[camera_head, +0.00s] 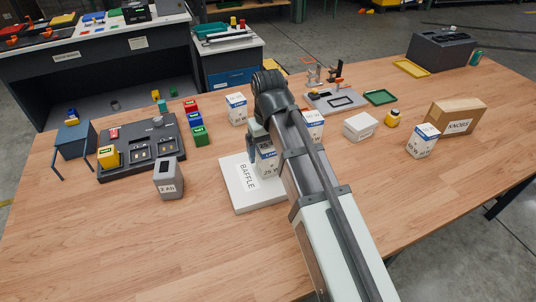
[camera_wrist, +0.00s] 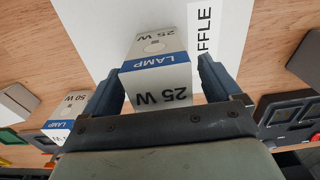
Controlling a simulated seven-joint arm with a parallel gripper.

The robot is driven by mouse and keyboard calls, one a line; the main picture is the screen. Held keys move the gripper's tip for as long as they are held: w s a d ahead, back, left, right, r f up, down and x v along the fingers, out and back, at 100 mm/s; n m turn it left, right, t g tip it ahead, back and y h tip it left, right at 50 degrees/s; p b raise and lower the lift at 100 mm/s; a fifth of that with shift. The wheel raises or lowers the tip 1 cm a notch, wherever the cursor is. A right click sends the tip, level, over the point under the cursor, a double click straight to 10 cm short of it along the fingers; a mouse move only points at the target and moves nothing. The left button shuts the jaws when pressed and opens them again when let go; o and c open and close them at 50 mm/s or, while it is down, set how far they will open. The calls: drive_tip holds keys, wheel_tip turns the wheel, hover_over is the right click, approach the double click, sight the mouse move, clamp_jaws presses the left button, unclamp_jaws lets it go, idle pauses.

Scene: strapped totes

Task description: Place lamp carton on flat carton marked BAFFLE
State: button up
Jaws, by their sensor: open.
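The white flat carton marked BAFFLE (camera_head: 238,192) lies on the table left of my arm. A white and blue lamp carton marked 25 W (camera_head: 266,162) appears to stand upright on it, partly hidden by my arm. In the wrist view this lamp carton (camera_wrist: 158,75) is between the fingers of my gripper (camera_wrist: 160,85), with the white flat carton (camera_wrist: 95,30) behind it. My gripper is open, with a finger on each side of the carton and a visible gap at the right finger. Its base contact is hidden.
Other lamp cartons stand behind (camera_head: 236,108), partly behind my arm (camera_head: 314,124), and at the right (camera_head: 422,141). A grey block (camera_head: 168,178) and a dark tray with coloured blocks (camera_head: 145,150) are left. A KNOBS box (camera_head: 456,118) is far right. The front left table is clear.

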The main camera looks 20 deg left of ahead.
drive_tip(key=shift+r, duration=2.6)
